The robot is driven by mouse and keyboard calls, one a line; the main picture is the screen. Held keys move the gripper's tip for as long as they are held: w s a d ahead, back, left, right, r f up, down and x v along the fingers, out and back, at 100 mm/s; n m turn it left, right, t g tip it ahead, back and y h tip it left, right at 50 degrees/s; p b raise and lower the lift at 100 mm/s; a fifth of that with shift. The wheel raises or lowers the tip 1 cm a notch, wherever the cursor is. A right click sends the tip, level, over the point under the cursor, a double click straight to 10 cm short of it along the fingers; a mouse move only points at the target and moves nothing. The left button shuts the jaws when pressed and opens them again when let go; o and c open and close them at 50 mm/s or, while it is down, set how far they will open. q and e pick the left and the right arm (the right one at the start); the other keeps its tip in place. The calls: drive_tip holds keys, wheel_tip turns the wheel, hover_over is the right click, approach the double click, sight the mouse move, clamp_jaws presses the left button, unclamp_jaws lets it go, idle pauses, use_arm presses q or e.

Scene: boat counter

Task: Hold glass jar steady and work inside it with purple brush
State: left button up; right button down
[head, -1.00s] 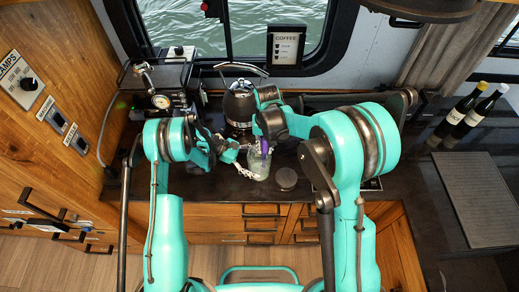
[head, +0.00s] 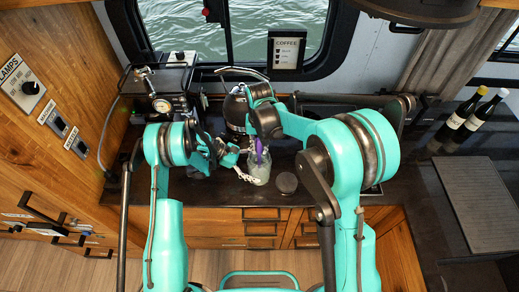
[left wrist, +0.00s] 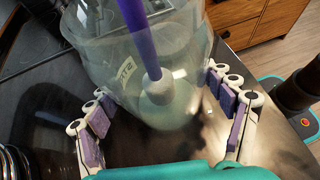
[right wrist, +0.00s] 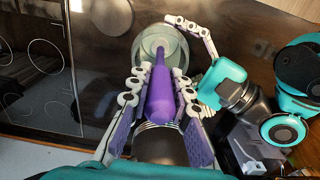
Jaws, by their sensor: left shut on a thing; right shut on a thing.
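The clear glass jar (head: 259,173) stands upright on the dark counter. In the left wrist view the jar (left wrist: 95,45) sits between the fingers of my left gripper (left wrist: 165,115), which is shut around its side. The purple brush (right wrist: 160,100) is held by its thick handle in my right gripper (right wrist: 158,80), above the jar mouth. In the left wrist view the brush's purple shaft (left wrist: 140,35) reaches down into the jar, and its pale head is near the bottom. My right gripper (head: 262,140) partly hides the handle in the head view.
A round dark lid (head: 286,183) lies right of the jar. A dark kettle (head: 236,110) stands behind my grippers, and an espresso machine (head: 165,92) is at the back left. Two wine bottles (head: 470,118) and a dark mat (head: 480,205) are at the far right.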

drive_tip(key=shift+s+r, duration=0.15)
drive_tip(key=shift+r, duration=6.85)
wheel_tip(320, 180, up, 4)
drive_tip(key=shift+r, duration=0.25)
use_arm(q)
drive_tip(key=o, duration=1.1)
drive_tip(key=shift+c, duration=0.2)
